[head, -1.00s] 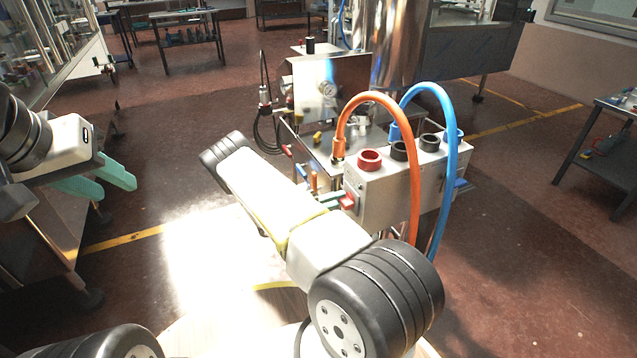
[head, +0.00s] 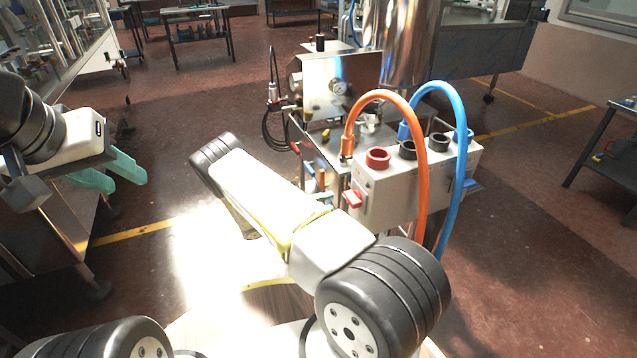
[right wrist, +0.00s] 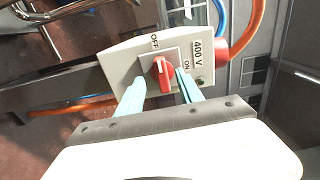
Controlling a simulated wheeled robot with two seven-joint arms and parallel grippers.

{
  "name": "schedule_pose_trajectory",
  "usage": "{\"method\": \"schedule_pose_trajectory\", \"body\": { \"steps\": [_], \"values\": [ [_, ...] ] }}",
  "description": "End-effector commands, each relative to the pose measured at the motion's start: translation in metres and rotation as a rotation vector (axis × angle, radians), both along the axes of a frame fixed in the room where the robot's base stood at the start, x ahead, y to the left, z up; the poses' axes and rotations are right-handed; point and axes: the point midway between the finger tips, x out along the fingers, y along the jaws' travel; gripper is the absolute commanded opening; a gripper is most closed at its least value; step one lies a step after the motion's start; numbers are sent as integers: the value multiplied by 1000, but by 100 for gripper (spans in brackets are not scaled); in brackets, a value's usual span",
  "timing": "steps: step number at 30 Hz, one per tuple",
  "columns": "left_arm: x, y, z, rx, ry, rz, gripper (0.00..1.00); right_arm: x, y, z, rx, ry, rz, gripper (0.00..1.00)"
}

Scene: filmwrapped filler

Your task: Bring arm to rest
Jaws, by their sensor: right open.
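My right gripper (right wrist: 160,92) is open in the right wrist view. Its two teal fingers stand on either side of a red rotary switch (right wrist: 162,75) on a grey box (right wrist: 123,62) marked OFF, ON and 400 V. The knob's grip points toward the OFF label; I cannot tell whether a finger touches it. In the head view, the switch (head: 352,198) shows beyond my right arm, which hides most of that gripper. My left gripper (head: 118,180) is at the left, its teal fingers apart and nothing seen between them.
A wheeled machine with a control box (head: 400,195), an orange hose (head: 421,180) and a blue hose (head: 462,170) stands close to my right arm. A metal bench (head: 40,225) is by my left gripper. Open floor (head: 540,270) lies at the right.

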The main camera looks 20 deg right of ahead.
Motion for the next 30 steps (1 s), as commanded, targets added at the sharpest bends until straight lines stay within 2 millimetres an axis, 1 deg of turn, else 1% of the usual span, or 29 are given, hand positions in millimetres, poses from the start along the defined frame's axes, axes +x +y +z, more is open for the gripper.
{"method": "schedule_pose_trajectory", "body": {
  "steps": [3,15,18,20,23,24,26,30],
  "values": [
    [0,0,0,0,0,0,36,-1,6,0,0,1,-1,44],
    [0,0,0,0,0,0,36,-1,6,0,0,0,-2,44],
    [0,0,0,0,0,0,36,-1,5,6,19,-26,-19,44],
    [0,0,0,0,0,0,36,-2,4,15,48,-69,-47,44],
    [0,0,0,0,0,0,36,-6,1,40,131,-196,-131,44],
    [0,0,0,0,0,0,36,-9,0,52,172,-262,-175,44],
    [0,0,0,0,0,0,36,-14,0,70,237,-368,-248,44],
    [0,0,0,0,0,0,36,-31,4,112,375,-618,-425,44]
  ]
}}
